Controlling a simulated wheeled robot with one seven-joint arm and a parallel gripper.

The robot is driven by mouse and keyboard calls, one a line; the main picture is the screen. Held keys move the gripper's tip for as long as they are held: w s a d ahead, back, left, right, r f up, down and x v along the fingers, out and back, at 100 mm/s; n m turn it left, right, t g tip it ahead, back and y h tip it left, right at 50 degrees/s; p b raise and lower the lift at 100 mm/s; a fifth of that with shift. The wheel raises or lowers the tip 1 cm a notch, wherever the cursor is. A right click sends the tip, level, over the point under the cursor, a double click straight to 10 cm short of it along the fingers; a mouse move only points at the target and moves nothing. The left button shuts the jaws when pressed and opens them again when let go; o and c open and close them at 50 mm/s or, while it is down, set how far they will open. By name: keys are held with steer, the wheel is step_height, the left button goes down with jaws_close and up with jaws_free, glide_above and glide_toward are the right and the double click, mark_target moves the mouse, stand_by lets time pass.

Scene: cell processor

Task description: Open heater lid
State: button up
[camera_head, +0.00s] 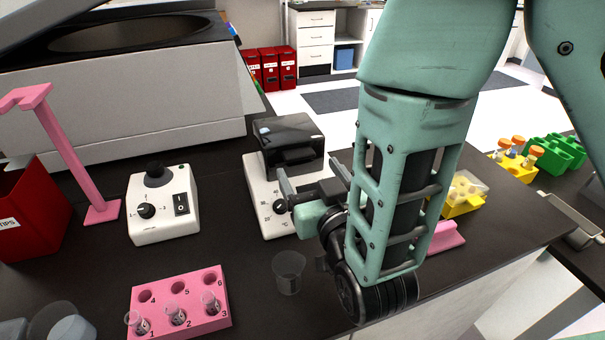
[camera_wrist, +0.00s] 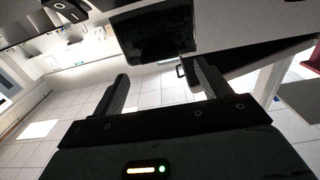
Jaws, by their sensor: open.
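The heater (camera_head: 262,203) is a white unit with a dial, standing on the dark bench in the middle of the head view. Its dark, glossy lid (camera_head: 283,131) sits on top and looks closed, with a black handle (camera_head: 295,157) on its front. My gripper (camera_head: 307,168) is open and empty just in front of the lid, apart from it as far as I can tell. In the wrist view the lid (camera_wrist: 155,35) shows beyond the two open fingers (camera_wrist: 160,72). My arm hides the right part of the bench.
A white mixer (camera_head: 163,215) stands left of the heater, behind a pink tube rack (camera_head: 180,303). A clear cup (camera_head: 289,270) stands in front of the heater. A pink stand (camera_head: 70,155) and red bin (camera_head: 30,215) are at left. Yellow racks (camera_head: 512,167) stand at right.

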mark_target(296, 148)
steer(key=x, duration=0.3)
steer(key=shift+w+a+r, duration=0.1)
steer(key=shift+w, duration=0.25)
steer(key=shift+w+a, duration=0.2)
steer(key=shift+w, duration=0.4)
